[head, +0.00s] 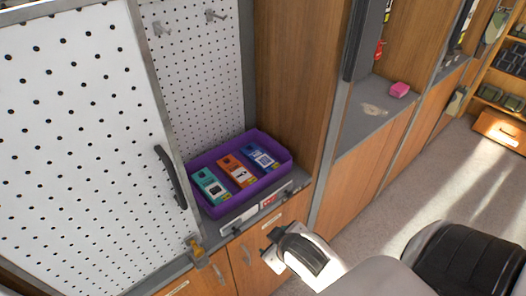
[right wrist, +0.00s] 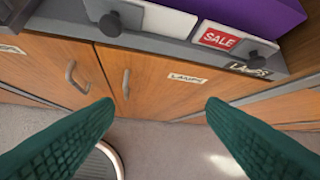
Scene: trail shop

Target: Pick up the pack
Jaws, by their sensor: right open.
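Three small packs lie side by side in a purple bin (head: 222,204) on a shelf: a teal pack (head: 210,187) at the left, an orange pack (head: 237,170) in the middle and a blue pack (head: 260,157) at the right. My right gripper (head: 269,246) is open and empty, in front of and below the bin, near the cabinet doors. In the right wrist view its green fingers (right wrist: 160,106) stand wide apart, with part of the purple bin (right wrist: 250,14) at the top edge. The packs are hidden there. My left gripper is not in view.
A white pegboard door (head: 80,140) with a dark handle stands left of the bin. The shelf edge carries a red SALE tag (right wrist: 218,38) and dark knobs. A wooden side panel (head: 298,90) rises at the right. A pink object (head: 399,90) lies on another shelf.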

